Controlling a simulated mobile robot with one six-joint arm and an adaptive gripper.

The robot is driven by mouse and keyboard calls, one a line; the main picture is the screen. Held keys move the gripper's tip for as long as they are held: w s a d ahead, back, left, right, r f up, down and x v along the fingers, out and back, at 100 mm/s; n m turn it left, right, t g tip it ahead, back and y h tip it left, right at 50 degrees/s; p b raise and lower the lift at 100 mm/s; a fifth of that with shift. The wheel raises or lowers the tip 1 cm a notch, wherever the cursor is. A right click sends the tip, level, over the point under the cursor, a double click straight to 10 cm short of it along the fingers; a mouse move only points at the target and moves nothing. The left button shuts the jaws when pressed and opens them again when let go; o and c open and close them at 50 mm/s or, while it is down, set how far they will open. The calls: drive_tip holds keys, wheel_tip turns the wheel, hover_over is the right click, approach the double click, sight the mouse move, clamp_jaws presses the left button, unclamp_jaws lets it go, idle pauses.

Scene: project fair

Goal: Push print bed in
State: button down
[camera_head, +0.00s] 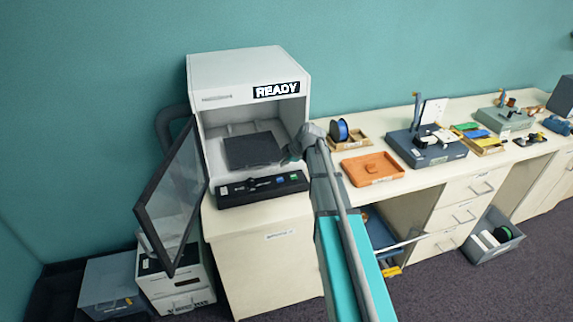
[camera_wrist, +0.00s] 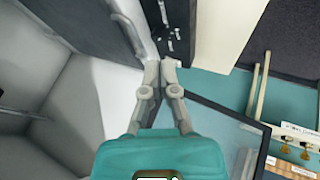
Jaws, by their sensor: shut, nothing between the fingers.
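The print bed (camera_head: 253,150) is a dark flat plate inside the open white printer (camera_head: 247,68), whose front sign reads READY. It sits above the printer's black front panel (camera_head: 262,188). In the wrist view, a dark plate that looks like the bed (camera_wrist: 95,25) lies at the upper left. My gripper (camera_head: 288,159) is at the right side of the printer opening, close to the bed's right edge. In the wrist view, the fingertips (camera_wrist: 160,64) are together with nothing between them. I cannot tell whether they touch the bed.
The printer's glass door (camera_head: 171,200) hangs open at the left. An orange tray (camera_head: 372,168) and a blue spool (camera_head: 339,131) are on the counter to the right. A grey bin (camera_head: 493,238) is on the floor at the right.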

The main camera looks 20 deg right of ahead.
sight(268, 162)
drive_tip(key=b+x, duration=0.5)
drive_tip(key=x, duration=0.2)
drive_tip(key=shift+w+f, duration=0.1)
drive_tip(key=shift+f, duration=0.05)
drive_tip(key=shift+w+a+f+b, duration=0.15)
drive_tip(key=shift+w+b, duration=0.35)
drive_tip(key=shift+w, duration=1.4)
drive_tip(key=w, duration=0.4)
drive_tip(key=shift+w, duration=0.25)
drive_tip(key=shift+s, duration=0.25)
